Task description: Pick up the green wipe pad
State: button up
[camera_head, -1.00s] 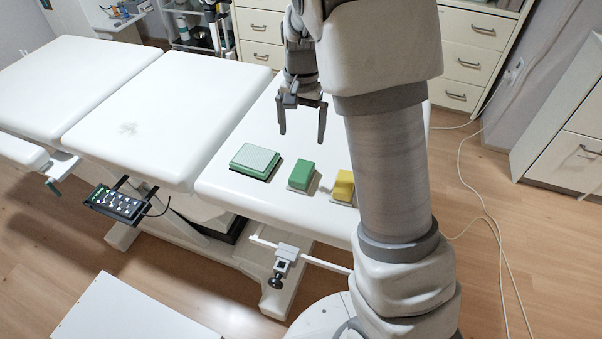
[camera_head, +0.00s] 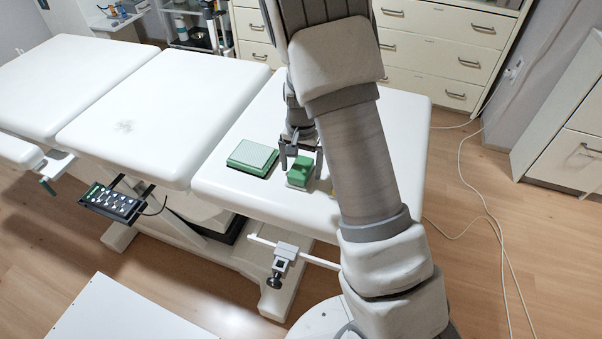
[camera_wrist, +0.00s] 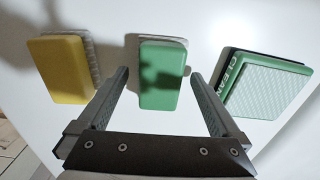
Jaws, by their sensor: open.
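The green wipe pad (camera_head: 302,170) is a small green block on a pale base, lying on the near section of the white couch. In the wrist view the green pad (camera_wrist: 162,78) lies ahead, centred between the fingertips. My gripper (camera_head: 300,160) is open and empty. Its fingers sit just behind and above the pad in the head view. In the wrist view the fingertips (camera_wrist: 160,75) are on either side of the pad's line, with gaps to both sides. I cannot tell the exact height above the couch.
A green box marked "CLEAN" (camera_head: 252,157) with a textured pale top lies left of the pad; it also shows in the wrist view (camera_wrist: 262,84). A yellow pad (camera_wrist: 62,72) lies on the other side, mostly hidden by my arm in the head view. Couch surface (camera_head: 390,140) beyond is clear.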

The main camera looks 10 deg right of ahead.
aim_at(300, 167)
jog(key=shift+f, duration=0.35)
jog(key=shift+r, duration=0.1)
jog(key=c, duration=1.2)
jog(key=shift+c, duration=0.2)
notch_tip(300, 167, up, 5)
jog(key=shift+a+f+p, duration=0.15)
jog(key=shift+p, duration=0.35)
jog(key=s+a+r+p, duration=0.1)
jog(key=s+a+r, duration=0.5)
jog(key=s, duration=0.3)
jog(key=shift+s+a+r+p, duration=0.15)
jog(key=shift+a+p, duration=0.15)
jog(key=shift+a, duration=0.05)
